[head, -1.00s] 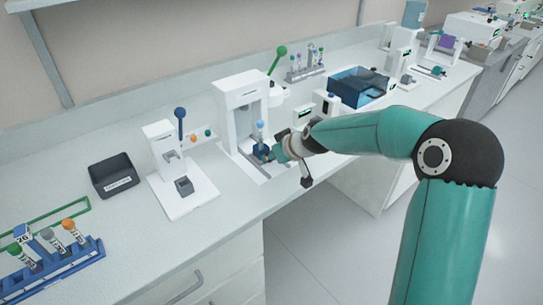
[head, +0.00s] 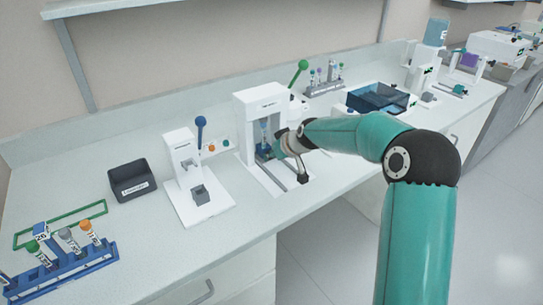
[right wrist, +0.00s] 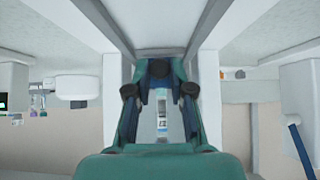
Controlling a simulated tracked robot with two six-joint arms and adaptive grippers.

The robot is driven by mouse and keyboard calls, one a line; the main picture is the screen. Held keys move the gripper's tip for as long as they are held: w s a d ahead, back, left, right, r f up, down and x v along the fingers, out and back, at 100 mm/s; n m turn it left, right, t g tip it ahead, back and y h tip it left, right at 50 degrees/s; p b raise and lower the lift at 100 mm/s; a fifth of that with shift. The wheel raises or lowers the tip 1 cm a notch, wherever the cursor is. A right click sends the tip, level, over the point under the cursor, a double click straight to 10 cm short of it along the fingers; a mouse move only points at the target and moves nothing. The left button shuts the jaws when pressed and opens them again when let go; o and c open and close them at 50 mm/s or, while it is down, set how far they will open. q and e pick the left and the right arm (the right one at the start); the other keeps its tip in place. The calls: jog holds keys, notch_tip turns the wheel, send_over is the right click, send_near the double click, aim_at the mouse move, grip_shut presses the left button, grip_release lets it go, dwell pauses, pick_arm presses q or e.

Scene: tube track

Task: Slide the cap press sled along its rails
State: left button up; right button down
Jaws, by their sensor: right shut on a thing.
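The white cap press (head: 245,108) stands against the back of the bench, with two grey rails (head: 271,178) running forward from it. The dark blue sled (head: 263,153) sits on the rails between the press uprights, with a blue-capped tube (head: 264,130) upright in it. My right gripper (head: 277,149) is at the front of the sled, shut on it; the arm partly covers the contact. In the right wrist view, my gripper (right wrist: 160,75) lies between the grey rails (right wrist: 102,28), and the sled is mostly hidden behind its fingers. My left gripper is out of view.
A smaller white press with a blue lever (head: 200,132) and a black bin (head: 131,180) stand left. A blue tube rack (head: 75,265) is front left. Bare bench lies in front.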

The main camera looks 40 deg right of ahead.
jog(key=shift+w+d+r, duration=0.1)
jog(key=shift+w+r, duration=0.05)
jog(key=shift+r, duration=0.1)
jog(key=c, duration=1.3)
grip_release()
jog(key=shift+c, duration=0.2)
jog(key=o, duration=0.3)
jog(key=shift+w+f, duration=0.1)
jog(key=shift+f, duration=0.05)
jog(key=v, duration=1.2)
jog(key=shift+f, duration=0.1)
